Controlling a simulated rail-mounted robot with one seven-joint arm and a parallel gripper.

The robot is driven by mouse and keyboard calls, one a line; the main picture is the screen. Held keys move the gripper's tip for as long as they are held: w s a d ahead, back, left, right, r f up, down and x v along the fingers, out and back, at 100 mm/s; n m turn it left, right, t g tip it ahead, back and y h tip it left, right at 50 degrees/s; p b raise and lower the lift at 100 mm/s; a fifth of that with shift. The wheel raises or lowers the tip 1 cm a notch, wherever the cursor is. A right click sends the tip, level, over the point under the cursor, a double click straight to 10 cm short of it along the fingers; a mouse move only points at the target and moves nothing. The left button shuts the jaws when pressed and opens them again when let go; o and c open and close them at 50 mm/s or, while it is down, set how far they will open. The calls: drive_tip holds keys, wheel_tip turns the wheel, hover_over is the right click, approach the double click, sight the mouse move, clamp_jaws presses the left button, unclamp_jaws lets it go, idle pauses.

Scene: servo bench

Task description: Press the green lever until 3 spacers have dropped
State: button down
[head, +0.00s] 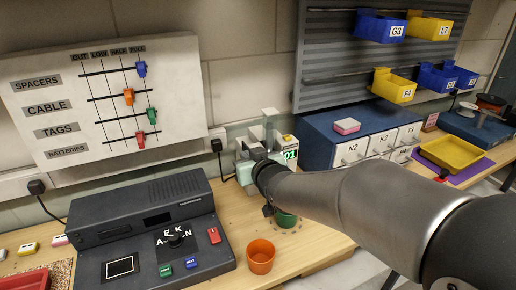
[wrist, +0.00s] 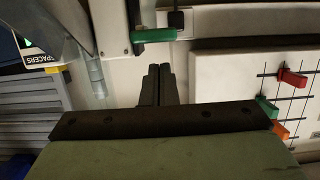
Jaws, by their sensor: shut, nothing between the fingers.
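The spacer dispenser has a clear hopper (head: 271,125) and stands at the back of the bench in the head view. Its SPACERS label (wrist: 40,57) shows at the upper left in the wrist view. The green lever (wrist: 153,35) sticks out from the white housing at the top middle of the wrist view. In the head view I cannot make out the lever behind my arm. My gripper (wrist: 158,68) is shut and empty, its fingertips just short of the lever in the picture; contact cannot be told.
An orange cup (head: 261,256) stands at the front bench edge. A dark console (head: 150,228) fills the left. A stock board (head: 105,95) with coloured sliders hangs behind. A yellow tray (head: 452,153) lies far right.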

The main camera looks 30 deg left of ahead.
drive_tip(key=shift+f, duration=0.85)
wheel_tip(320, 180, down, 4)
drive_tip(key=b, duration=0.4)
drive_tip(key=shift+f+b, duration=0.15)
drive_tip(key=shift+b, duration=0.15)
drive_tip(key=s+d+r, duration=0.5)
drive_tip(key=d+r, duration=0.1)
drive_tip(key=d, duration=0.2)
drive_tip(key=shift+s+r, duration=0.25)
drive_tip(key=shift+r, duration=0.1)
idle(0.8)
